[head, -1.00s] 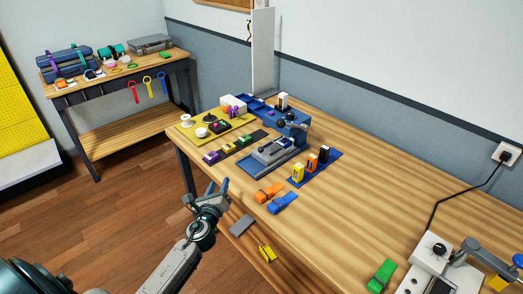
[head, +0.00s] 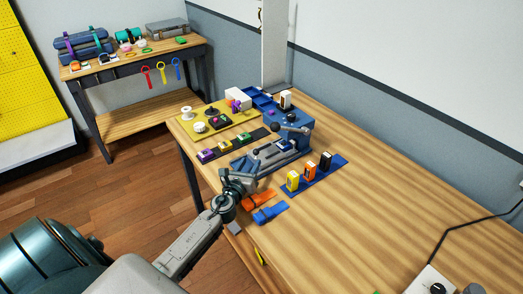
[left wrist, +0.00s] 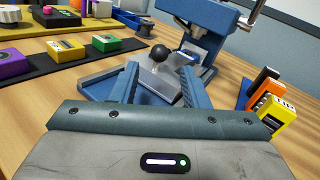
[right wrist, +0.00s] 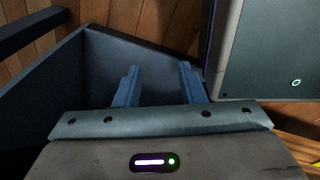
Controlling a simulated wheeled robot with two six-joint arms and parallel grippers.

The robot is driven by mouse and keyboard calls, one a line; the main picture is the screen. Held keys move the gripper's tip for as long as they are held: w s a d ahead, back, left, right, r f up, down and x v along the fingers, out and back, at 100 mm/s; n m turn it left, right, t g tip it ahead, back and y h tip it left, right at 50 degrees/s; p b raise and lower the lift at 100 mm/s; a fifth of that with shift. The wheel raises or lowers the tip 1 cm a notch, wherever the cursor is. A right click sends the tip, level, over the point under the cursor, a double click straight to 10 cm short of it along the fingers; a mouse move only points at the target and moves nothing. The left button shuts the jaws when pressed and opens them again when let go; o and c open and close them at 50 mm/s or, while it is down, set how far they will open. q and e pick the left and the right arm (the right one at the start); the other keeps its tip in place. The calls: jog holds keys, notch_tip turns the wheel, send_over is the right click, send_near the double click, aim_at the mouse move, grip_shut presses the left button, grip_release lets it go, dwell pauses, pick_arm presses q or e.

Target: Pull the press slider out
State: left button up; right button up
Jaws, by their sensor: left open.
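The blue press (head: 293,135) stands on the wooden table, with its grey slider (head: 268,157) on a low base at its front. The slider's black ball knob (left wrist: 158,52) stands up on the grey block (left wrist: 160,76) in the left wrist view. My left gripper (head: 238,178) is at the table's front edge, close to the slider's near end. Its fingers (left wrist: 158,70) are open, and the knob appears between and beyond them, not gripped. My right gripper (right wrist: 158,70) is open and empty, and is outside the head view.
Orange (head: 260,199) and blue (head: 270,213) clips lie right of my left gripper. A blue strip (head: 318,179) holds several upright boxes. A dark strip (head: 238,146) with coloured boxes and a yellow mat (head: 190,120) lie left.

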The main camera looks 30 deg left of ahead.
aim_at(255, 153)
pick_arm(q)
jog(key=w, duration=0.2)
jog(key=w+a, duration=0.1)
jog(key=w, duration=0.3)
jog(key=shift+w+a, duration=0.25)
jog(key=shift+w, duration=0.15)
jog(key=shift+s, duration=0.15)
grip_shut()
